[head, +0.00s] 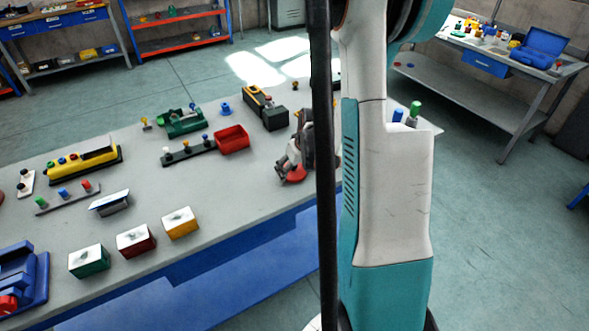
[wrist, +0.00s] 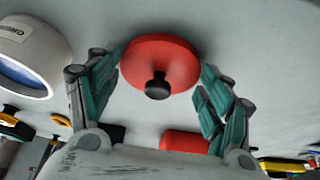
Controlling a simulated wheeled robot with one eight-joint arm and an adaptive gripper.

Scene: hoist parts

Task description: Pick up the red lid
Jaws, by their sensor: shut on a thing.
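The red lid (wrist: 140,62) is a round red disc with a black knob (wrist: 158,86) in the middle. In the head view the lid (head: 295,175) shows as a small red patch under my gripper (head: 292,164), near the table's right part. My arm hides part of that area. I cannot tell whether the lid touches the table top.
The grey table (head: 235,190) holds a red bin (head: 232,138), a green part (head: 182,121), a black-and-yellow part (head: 264,108) and several coloured boxes at the front. In the wrist view a white cylinder (wrist: 58,45) stands left of the lid. Table around the lid is mostly bare.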

